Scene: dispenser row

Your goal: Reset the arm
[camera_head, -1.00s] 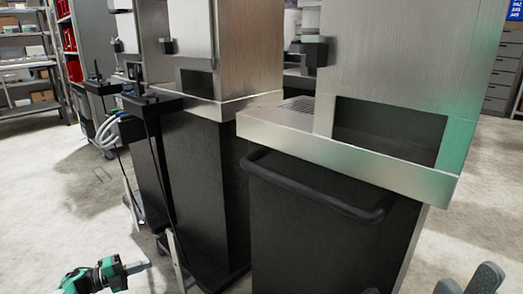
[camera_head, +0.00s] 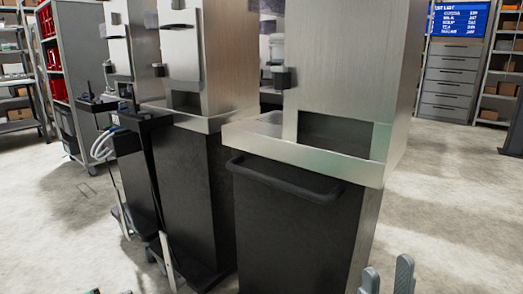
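My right gripper (camera_head: 387,279) shows at the bottom edge, right of centre. Its two grey fingers stand upright with a gap between them, and nothing shows in the gap. It is in front of the nearest dispenser, near that cabinet's lower right side. My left arm shows only as small bits at the bottom left edge, so its gripper's opening cannot be made out. The nearest dispenser (camera_head: 345,75) has a brushed steel body with a dark recess, on a black cabinet (camera_head: 290,225) with a bar handle.
More steel dispensers (camera_head: 228,60) stand in a row to the left. A dark cart (camera_head: 135,140) with cables is beside them. Shelving with red bins (camera_head: 52,60), a grey drawer cabinet (camera_head: 450,85) and a blue screen (camera_head: 460,18) stand behind. The floor at right is open.

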